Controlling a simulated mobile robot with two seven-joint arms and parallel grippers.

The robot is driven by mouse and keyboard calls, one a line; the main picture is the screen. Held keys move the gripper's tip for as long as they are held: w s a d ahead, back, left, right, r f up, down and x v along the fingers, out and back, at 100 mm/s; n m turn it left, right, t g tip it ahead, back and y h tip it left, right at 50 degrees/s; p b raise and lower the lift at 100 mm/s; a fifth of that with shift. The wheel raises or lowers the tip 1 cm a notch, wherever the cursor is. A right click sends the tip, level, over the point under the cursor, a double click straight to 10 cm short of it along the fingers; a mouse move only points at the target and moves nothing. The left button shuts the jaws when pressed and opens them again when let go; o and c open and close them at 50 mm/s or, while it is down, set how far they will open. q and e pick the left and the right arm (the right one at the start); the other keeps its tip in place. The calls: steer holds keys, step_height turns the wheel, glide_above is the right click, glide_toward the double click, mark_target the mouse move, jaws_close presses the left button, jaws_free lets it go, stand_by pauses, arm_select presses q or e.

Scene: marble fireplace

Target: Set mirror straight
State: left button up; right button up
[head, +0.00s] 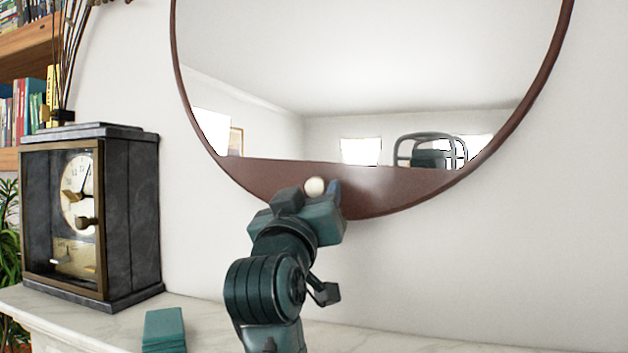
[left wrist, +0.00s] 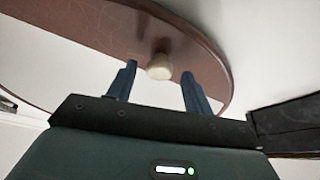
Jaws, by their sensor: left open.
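The round mirror (head: 370,60) hangs on the white wall with a thin brown frame. Its lower part is a brown wooden panel (head: 405,188) with a cream knob (head: 315,186). The panel's upper edge slopes slightly down to the right in the head view. My left gripper (head: 325,192) is at the panel, close to the knob. In the left wrist view the left gripper (left wrist: 158,82) is open, its two blue fingers apart. The knob (left wrist: 160,68) shows between and just beyond the fingertips; contact is not visible. My right gripper is not in view.
A dark mantel clock (head: 130,215) stands on the pale marble shelf (head: 200,310) left of my arm. Thin dark sticks (head: 68,60) rise behind it. A bookshelf (head: 25,65) is at the far left. The wall right of my arm is clear.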

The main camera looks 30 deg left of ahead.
arm_select(q)
steer(key=shift+x, duration=0.8)
jaws_close()
